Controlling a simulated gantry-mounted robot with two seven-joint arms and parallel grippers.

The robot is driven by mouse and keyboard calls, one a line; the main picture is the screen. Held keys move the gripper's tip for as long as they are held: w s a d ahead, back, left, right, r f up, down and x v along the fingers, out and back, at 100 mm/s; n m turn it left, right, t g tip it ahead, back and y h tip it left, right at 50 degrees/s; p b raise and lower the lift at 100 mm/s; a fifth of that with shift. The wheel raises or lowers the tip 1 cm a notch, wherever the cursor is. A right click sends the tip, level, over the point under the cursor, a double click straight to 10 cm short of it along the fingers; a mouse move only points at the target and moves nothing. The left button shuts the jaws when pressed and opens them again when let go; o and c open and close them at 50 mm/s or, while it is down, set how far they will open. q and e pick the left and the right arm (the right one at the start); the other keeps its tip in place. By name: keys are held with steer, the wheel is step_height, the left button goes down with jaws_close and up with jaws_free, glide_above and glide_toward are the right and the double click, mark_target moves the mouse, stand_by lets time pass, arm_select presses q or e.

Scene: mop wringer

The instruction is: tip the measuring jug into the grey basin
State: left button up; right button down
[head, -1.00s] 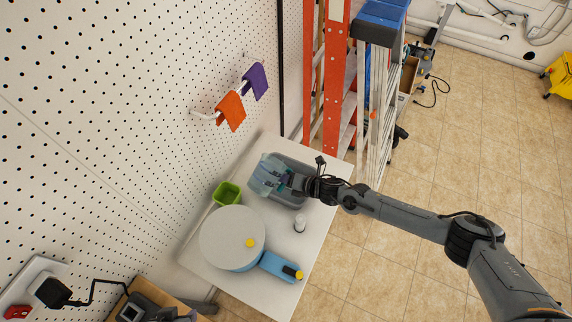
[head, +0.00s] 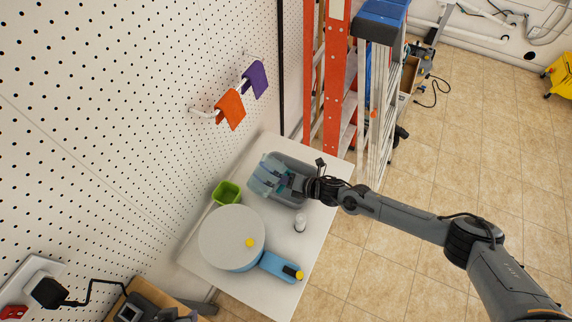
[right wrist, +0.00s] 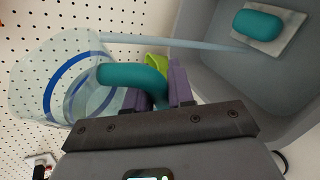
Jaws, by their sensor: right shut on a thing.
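The clear measuring jug (head: 264,177) is tipped on its side above the left part of the grey basin (head: 297,164). In the right wrist view, the jug (right wrist: 65,85) shows a blue band and a teal handle (right wrist: 128,75). My right gripper (right wrist: 162,94), with purple fingertips, is shut on the handle. A pale blue streak (right wrist: 180,43), like poured water, runs from the jug's rim into the basin (right wrist: 215,75). My right gripper (head: 286,184) is above the basin in the head view. My left gripper is not in view.
A teal block (right wrist: 258,25) on a pale square lies in the basin. A ladder (head: 336,90) stands beyond the table.

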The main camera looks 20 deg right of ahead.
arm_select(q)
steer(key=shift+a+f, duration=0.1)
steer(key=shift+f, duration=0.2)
arm_select(e)
steer(key=shift+a+f, duration=0.1)
steer(key=shift+f, duration=0.15)
arm_select(q)
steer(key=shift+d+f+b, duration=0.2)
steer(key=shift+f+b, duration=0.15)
steer(key=shift+b, duration=0.3)
arm_select(e)
steer(key=shift+f+m+y, duration=0.3)
steer(key=shift+f, duration=0.05)
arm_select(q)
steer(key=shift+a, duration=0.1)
arm_select(e)
steer(key=shift+s+a+f, duration=0.1)
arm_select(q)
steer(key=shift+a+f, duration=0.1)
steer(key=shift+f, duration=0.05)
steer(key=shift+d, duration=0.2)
arm_select(e)
steer(key=shift+a+y, duration=0.1)
steer(key=shift+y, duration=0.2)
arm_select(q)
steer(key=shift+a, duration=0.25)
arm_select(e)
steer(key=shift+s+a+m, duration=0.15)
steer(key=shift+m, duration=0.25)
